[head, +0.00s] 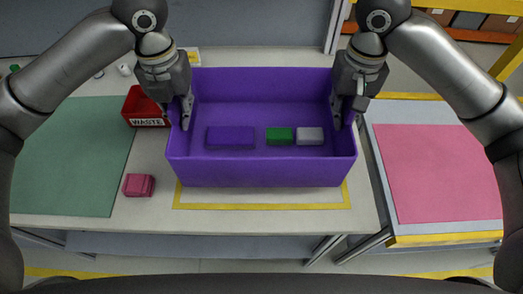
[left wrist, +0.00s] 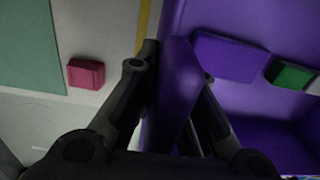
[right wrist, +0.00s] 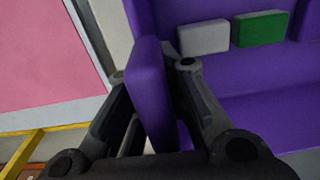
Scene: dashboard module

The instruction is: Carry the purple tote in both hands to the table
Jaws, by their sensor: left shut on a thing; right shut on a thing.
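The purple tote (head: 260,172) is over the light table (head: 290,222), above a yellow outlined rectangle (head: 262,206). Whether it touches the table I cannot tell. Inside it lie a purple block (head: 230,137), a green block (head: 279,135) and a grey block (head: 310,135). My left gripper (head: 183,118) is shut on the tote's left wall, which shows between its fingers in the left wrist view (left wrist: 172,95). My right gripper (head: 345,115) is shut on the right wall, seen between its fingers in the right wrist view (right wrist: 150,95).
A red bin labelled WASTE (head: 147,108) stands left of the tote. A pink-red block (head: 139,185) lies on the table in front of the bin. A green mat (head: 75,155) covers the table's left part. A separate surface with a pink mat (head: 440,172) is at the right, across a gap.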

